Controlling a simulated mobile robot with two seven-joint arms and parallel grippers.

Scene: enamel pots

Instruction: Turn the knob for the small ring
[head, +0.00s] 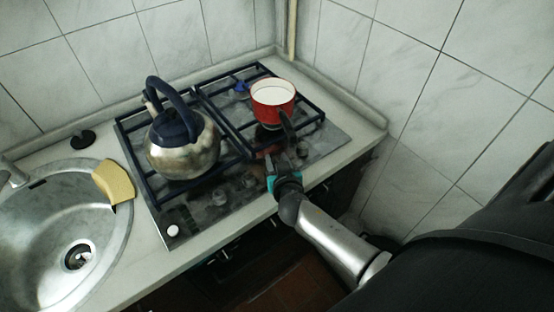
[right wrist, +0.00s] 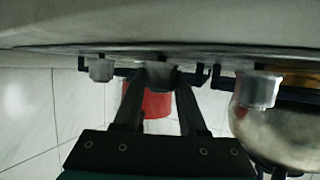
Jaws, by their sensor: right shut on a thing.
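A row of grey control knobs lies along the front of the steel hob (head: 325,145). My right gripper (head: 284,163) is at the hob's front right edge. In the right wrist view, which looks upside down, its two fingers (right wrist: 160,86) close on a grey knob (right wrist: 160,73). Another knob (right wrist: 101,70) is to the left in that view, and a larger-looking one (right wrist: 258,89) to the right. In the head view my gripper hides the held knob. Which ring is the small one I cannot tell; a blue spot (head: 241,86) shows behind the pot. My left gripper is not in view.
A red pot (head: 272,108) stands on the right grate, its dark handle pointing toward my gripper. A steel kettle (head: 184,150) stands on the left grate. A sponge (head: 114,182) lies by the sink (head: 30,205). Tiled walls close off the back and right.

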